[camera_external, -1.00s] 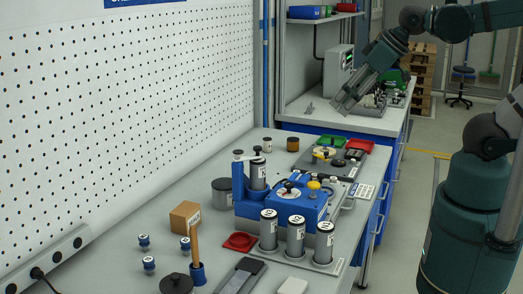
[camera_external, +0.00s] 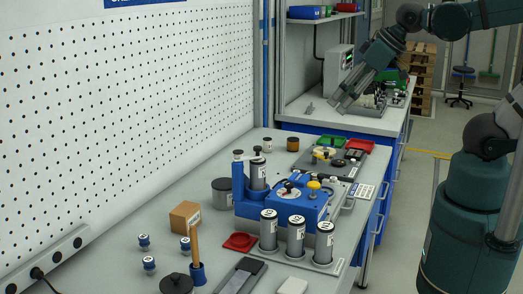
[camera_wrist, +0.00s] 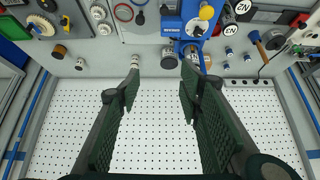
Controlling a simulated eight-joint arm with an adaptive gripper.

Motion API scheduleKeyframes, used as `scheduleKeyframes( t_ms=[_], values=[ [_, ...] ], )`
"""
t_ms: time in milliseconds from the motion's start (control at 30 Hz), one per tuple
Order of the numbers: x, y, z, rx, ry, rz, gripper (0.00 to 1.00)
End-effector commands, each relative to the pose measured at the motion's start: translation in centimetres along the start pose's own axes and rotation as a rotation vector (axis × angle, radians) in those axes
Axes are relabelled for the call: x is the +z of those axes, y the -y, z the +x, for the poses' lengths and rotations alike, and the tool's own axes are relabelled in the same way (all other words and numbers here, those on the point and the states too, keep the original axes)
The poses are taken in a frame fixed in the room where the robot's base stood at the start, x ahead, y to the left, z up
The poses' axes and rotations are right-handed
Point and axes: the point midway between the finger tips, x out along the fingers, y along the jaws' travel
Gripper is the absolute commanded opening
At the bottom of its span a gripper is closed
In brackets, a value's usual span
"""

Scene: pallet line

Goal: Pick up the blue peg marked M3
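Three small blue pegs with pale tops stand upright on the near left of the bench: one at the back left (camera_external: 144,242), one at the right (camera_external: 185,244), one in front (camera_external: 149,265). Their marks are too small to read, so I cannot tell which is M3. Small blue pegs also show at the upper right of the wrist view (camera_wrist: 229,52). My gripper (camera_external: 340,106) is high up, far from the pegs, towards the back bench in the picture. In the wrist view my gripper (camera_wrist: 158,85) has its fingers wide apart, with nothing between them.
A brown box (camera_external: 185,216) stands just behind the pegs. A blue fixture (camera_external: 281,205) and labelled grey cylinders (camera_external: 296,236) stand to the right. A pegboard wall (camera_external: 130,120) borders the bench.

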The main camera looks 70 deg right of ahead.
Motion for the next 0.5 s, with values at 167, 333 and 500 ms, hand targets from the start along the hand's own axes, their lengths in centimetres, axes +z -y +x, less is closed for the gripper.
scheduleKeyframes(
  t_ms=[167, 333, 500],
  values=[
    [-1.8, 0.7, 0.3, -0.007, 0.019, 0.042, 0.36],
    [-4.1, 1.6, 0.9, -0.014, 0.047, 0.101, 0.36],
    [-6.5, 2.6, 1.7, -0.018, 0.077, 0.166, 0.36]
  ],
)
